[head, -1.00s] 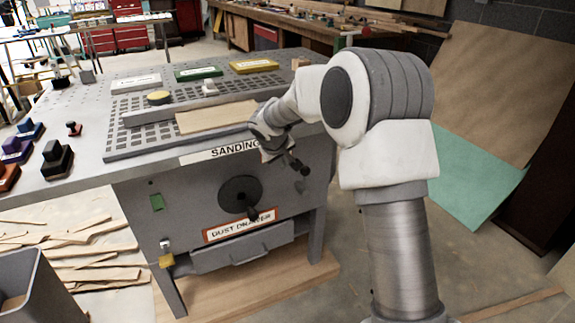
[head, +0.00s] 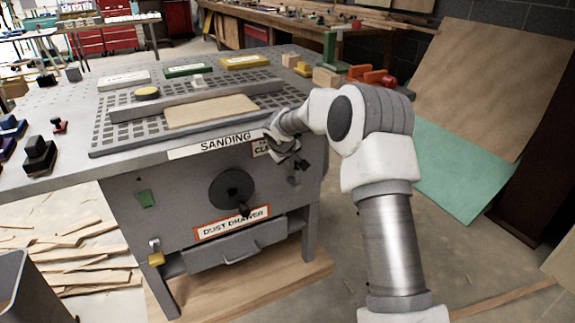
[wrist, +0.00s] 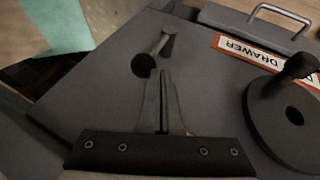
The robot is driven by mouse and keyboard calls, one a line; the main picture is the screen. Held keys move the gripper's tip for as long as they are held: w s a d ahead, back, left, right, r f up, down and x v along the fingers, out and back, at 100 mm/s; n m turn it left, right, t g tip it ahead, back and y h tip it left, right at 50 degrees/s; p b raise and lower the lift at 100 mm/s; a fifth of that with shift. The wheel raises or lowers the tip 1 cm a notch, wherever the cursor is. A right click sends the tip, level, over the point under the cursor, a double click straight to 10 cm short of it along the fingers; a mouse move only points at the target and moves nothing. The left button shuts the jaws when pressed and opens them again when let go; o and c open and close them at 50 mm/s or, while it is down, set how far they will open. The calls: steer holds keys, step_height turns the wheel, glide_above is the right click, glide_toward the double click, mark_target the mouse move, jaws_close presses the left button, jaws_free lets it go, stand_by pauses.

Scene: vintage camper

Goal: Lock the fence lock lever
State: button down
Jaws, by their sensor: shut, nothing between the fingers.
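The lock lever (wrist: 154,58) shows in the wrist view, on the front panel of the grey sanding table. It has a black round hub and a short grey handle. My gripper (wrist: 163,75) is shut and empty, its fingertips just beside the hub; I cannot tell whether they touch it. In the head view my gripper (head: 302,164) is at the right end of the front panel, and it and my arm partly hide the lever. The grey fence bar (head: 150,110) lies across the perforated table top, behind a wooden board (head: 212,111).
A black handwheel (head: 232,188) with a crank knob sits left of the lever. Below it is the dust drawer (head: 235,246) with a handle. A partly hidden label (head: 262,148) is beside my gripper. Several blocks stand on the table top. Floor right of the table is open.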

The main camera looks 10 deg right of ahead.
steer(key=shift+d+r+p, duration=0.1)
steer(key=shift+r+p, duration=0.05)
steer(key=shift+p, duration=0.15)
steer(key=shift+w+d+y+p, duration=0.1)
steer(key=shift+d+y+p, duration=0.15)
steer(key=shift+p, duration=0.4)
